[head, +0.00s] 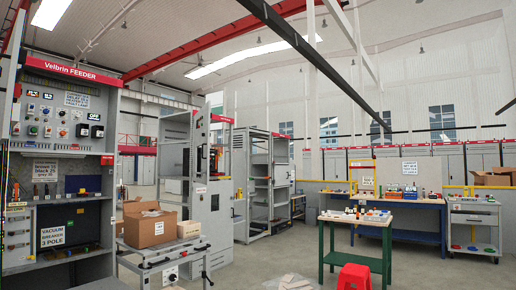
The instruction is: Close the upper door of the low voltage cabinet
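Neither of my grippers shows in the head view. No label reading "low voltage" can be made out, so I cannot tell for sure which cabinet is meant. A tall grey cabinet (238,185) with open shelved compartments stands in the middle distance. Left of it is another grey cabinet (175,128) with an open upper part and a narrow upright panel or door (201,130) seen nearly edge-on. At the near left stands a feeder cabinet (113,110) with a red header, an upper panel of buttons and lamps, and an open lower compartment.
A grey trolley (190,247) carrying a cardboard box (150,224) stands before the cabinets. A green table (350,221) with small parts and a red stool (354,277) stand at the right. A blue workbench (405,203) is behind.

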